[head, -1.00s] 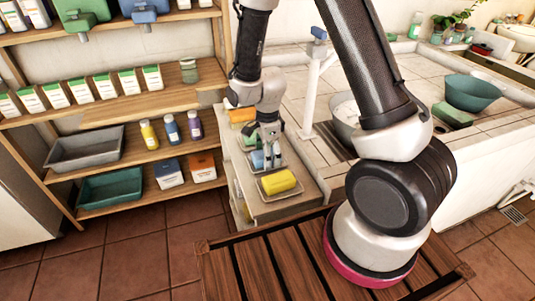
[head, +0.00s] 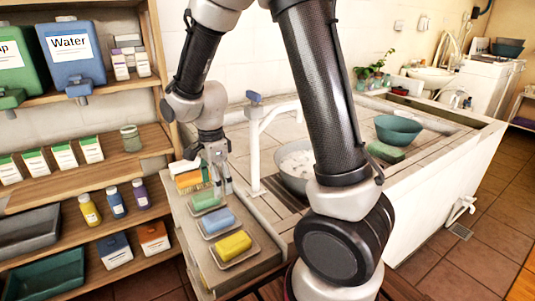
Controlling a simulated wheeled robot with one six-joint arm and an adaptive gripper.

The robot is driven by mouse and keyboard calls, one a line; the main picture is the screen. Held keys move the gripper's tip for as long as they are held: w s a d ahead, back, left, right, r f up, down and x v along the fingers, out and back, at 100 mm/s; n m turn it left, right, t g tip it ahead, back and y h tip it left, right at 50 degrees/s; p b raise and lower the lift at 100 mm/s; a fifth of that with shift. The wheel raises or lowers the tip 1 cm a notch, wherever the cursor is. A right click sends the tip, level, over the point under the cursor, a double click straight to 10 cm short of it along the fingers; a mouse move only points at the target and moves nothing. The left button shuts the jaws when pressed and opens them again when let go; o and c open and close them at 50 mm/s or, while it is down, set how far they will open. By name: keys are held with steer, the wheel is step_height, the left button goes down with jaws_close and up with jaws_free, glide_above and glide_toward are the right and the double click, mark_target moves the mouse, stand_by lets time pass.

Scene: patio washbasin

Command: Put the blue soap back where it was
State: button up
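The blue soap (head: 219,220) lies on a small dish in the row on the narrow side counter, between the yellow soap (head: 233,244) in front and the green soap (head: 205,200) behind. My gripper (head: 219,186) is above and behind the blue soap, apart from it, near the green soap and the orange item (head: 188,179). Its fingers point down and look spread, with nothing visible between them. The fingers partly overlap the back end of the row.
Shelves (head: 80,190) with bottles and boxes stand close on the left. A white tap post (head: 254,150) and a basin (head: 297,165) are right of the row. A teal bowl (head: 398,131) and a green block (head: 386,152) are on the tiled top farther right.

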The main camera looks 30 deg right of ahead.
steer(key=s+d+r+n+t, duration=0.1)
steer(key=s+d+r+n, duration=0.3)
steer(key=r, duration=0.3)
steer(key=s+d+r+n+t, duration=0.1)
steer(key=s+d+r+n, duration=0.3)
steer(key=d+r, duration=0.15)
steer(key=s+d+r+n+t, duration=0.1)
steer(key=s+d+r+n, duration=0.1)
steer(key=s+r+n, duration=0.1)
steer(key=s+d+r+n+t, duration=0.1)
steer(key=s+d+r+n, duration=0.1)
steer(key=s+n, duration=0.4)
steer(key=shift+s+d+r, duration=0.2)
steer(key=shift+s+r, duration=0.55)
steer(key=shift+s, duration=0.3)
